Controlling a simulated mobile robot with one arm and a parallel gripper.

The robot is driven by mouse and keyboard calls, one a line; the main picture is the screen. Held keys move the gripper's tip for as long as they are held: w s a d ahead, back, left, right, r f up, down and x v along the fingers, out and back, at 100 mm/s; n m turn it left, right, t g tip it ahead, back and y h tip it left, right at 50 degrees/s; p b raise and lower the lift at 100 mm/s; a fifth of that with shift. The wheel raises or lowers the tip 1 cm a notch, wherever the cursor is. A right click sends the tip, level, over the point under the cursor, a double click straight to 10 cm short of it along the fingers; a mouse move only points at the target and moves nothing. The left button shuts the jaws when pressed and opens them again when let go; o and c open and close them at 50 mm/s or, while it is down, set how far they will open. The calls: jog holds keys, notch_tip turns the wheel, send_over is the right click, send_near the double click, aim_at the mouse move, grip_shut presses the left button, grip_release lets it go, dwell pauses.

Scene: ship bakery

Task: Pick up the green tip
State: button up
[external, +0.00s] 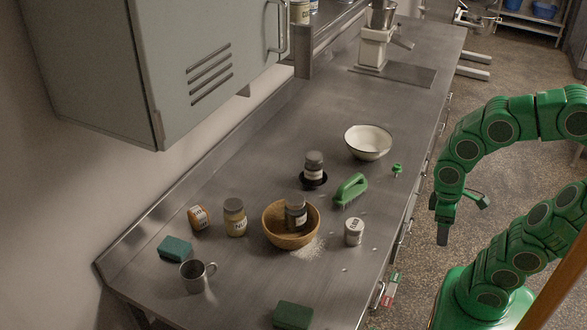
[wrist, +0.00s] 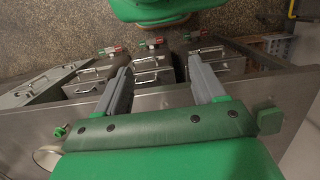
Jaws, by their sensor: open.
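The green tip (external: 397,169) is a small green piece on the steel counter, close to its right edge, between the white bowl and the green brush. In the wrist view a small green piece (wrist: 59,131), which looks like the tip, shows at the lower left beside the bowl. My gripper (external: 464,222) is open and empty. It hangs right of the counter edge, over the aisle, apart from the tip. In the wrist view the two fingers (wrist: 160,66) are spread, with drawer fronts behind them.
On the counter (external: 300,130) stand a white bowl (external: 368,152), a green brush (external: 350,189), a wooden bowl (external: 275,236) holding a jar, a white can (external: 354,232) and a metal mug (external: 194,278). Drawer handles (external: 379,295) stick out along the front. A wall cabinet (external: 200,70) overhangs at left.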

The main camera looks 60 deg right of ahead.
jog(key=w+a+f+m+t+y, duration=0.1)
jog(key=w+a+f+m+y, duration=0.25)
jog(key=w+m+y, duration=0.45)
jog(key=w+d+f+m+t+y, duration=0.1)
jog(key=w+d+m+t+y, duration=0.1)
jog(key=w+d+m+t, duration=0.65)
jog(key=m+t+h, duration=0.6)
jog(key=m+h, duration=0.1)
jog(key=m, duration=0.8)
send_near(398, 165)
jog(key=w+a, duration=0.2)
jog(key=a, duration=0.1)
jog(key=w+a, duration=0.2)
jog(key=a, duration=0.1)
jog(key=w+a+r, duration=0.1)
jog(key=w+a, duration=0.1)
jog(key=a, duration=0.1)
jog(key=shift+a, duration=0.15)
jog(key=s+d+f+m+h, duration=0.1)
jog(key=d, duration=0.1)
jog(key=s+d+m+h, duration=0.1)
jog(key=d+m, duration=0.1)
jog(key=s+d+f+m+t+h, duration=0.1)
jog(key=s+d, duration=0.1)
jog(key=d, duration=0.1)
jog(key=shift+f+m, duration=0.25)
jog(key=shift+f, duration=0.1)
jog(key=shift+x, duration=3.8)
